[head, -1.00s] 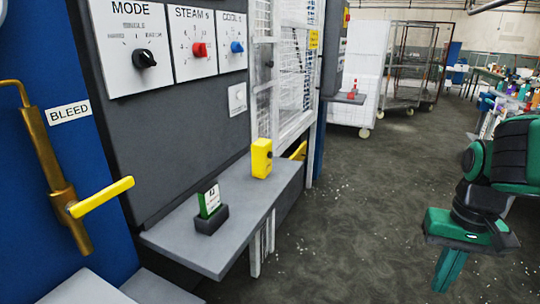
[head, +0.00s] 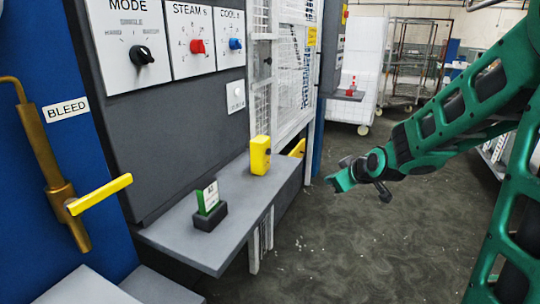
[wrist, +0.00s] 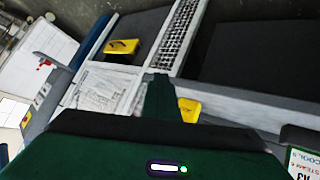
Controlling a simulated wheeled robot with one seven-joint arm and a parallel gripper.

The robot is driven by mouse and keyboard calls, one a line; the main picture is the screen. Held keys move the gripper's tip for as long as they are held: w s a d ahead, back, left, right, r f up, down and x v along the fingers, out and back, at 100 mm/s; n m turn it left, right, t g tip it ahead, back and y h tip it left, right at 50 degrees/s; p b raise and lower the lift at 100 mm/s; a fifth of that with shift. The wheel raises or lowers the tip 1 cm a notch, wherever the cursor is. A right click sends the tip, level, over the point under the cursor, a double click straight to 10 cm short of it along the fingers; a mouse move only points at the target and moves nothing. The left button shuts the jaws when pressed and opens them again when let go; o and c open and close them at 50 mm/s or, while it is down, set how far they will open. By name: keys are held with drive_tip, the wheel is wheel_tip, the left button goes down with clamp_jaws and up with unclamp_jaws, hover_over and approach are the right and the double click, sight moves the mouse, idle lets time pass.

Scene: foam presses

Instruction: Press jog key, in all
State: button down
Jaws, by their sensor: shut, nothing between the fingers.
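No key with a readable "jog" label shows. A yellow box (head: 260,155) with a dark round spot stands upright on the grey shelf (head: 225,245). A small white plate (head: 236,97) with a round button and lettering too small to read is on the dark panel above. My gripper (head: 335,181) is shut and empty, over the floor to the right of the shelf, apart from the box and the plate. In the wrist view, its dark green fingers (wrist: 158,98) are together, with a yellow thing (wrist: 189,109) just beyond them.
Mode, steam and cool dials (head: 144,55) are on the panel. A card in a dark holder (head: 210,216) stands on the shelf. A yellow bleed lever (head: 100,195) juts out at left. A mesh guard (head: 290,70) stands behind. The floor at right is open.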

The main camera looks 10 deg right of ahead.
sight(269, 152)
drive_tip(key=w+a+r+n+t+y, duration=0.1)
drive_tip(key=w+a+t, duration=0.3)
drive_tip(key=w, duration=0.4)
drive_tip(key=shift+w+a+r+n+y, duration=0.25)
drive_tip(key=shift+a+r+n+y, duration=0.15)
drive_tip(key=shift+a+r+n, duration=0.4)
drive_tip(key=shift+a, duration=0.1)
drive_tip(key=shift+a, duration=0.1)
drive_tip(key=shift+w+a, duration=0.85)
drive_tip(key=shift+a, duration=0.3)
drive_tip(key=shift+w+a, duration=0.85)
drive_tip(key=shift+a, duration=0.3)
drive_tip(key=shift+w+a, duration=0.85)
drive_tip(key=shift+a, duration=0.3)
drive_tip(key=shift+w+a, duration=0.1)
drive_tip(key=shift+w+a+r, duration=0.1)
drive_tip(key=shift+w+a, duration=0.05)
drive_tip(key=shift+a, duration=0.1)
